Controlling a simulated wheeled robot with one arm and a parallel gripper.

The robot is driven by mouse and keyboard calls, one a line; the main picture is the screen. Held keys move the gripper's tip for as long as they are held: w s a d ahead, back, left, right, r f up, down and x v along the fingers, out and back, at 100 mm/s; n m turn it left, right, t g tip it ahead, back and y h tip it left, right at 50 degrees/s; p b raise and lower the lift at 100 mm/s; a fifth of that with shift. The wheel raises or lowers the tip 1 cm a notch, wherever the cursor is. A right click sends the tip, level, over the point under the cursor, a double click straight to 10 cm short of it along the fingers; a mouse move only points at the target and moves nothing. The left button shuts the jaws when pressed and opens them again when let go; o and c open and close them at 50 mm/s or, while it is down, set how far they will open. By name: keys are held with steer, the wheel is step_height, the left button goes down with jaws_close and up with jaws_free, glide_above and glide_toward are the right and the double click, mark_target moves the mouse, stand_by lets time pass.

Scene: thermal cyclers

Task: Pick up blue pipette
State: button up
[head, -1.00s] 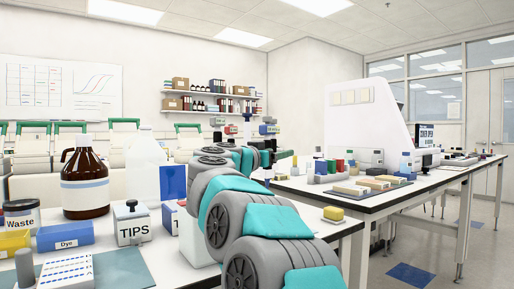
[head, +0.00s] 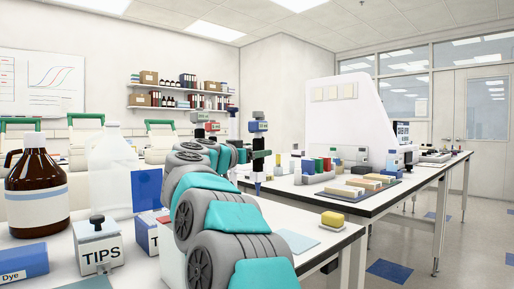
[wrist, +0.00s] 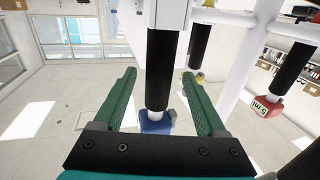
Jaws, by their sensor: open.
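In the wrist view, the blue pipette (wrist: 157,122) shows a blue end and a black handle running up the picture. My gripper (wrist: 160,76) is open, with one green finger on each side of the black handle. I see gaps between the handle and both fingers. The rest of the pipette runs out of view at the top. In the head view my arm reaches toward the pipettes, and its end is small and partly hidden there.
In the wrist view, a pipette with a red 5 ml end (wrist: 268,108) and one with a yellow end (wrist: 200,77) hang to the right, by a white stand (wrist: 235,50). In the head view, a brown bottle (head: 35,175) and a TIPS box (head: 100,245) stand at left.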

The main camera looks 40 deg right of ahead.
steer(key=x, duration=0.4)
steer(key=shift+d+r, duration=0.2)
steer(key=shift+d, duration=0.1)
steer(key=shift+c, duration=0.3)
steer(key=c, duration=0.8)
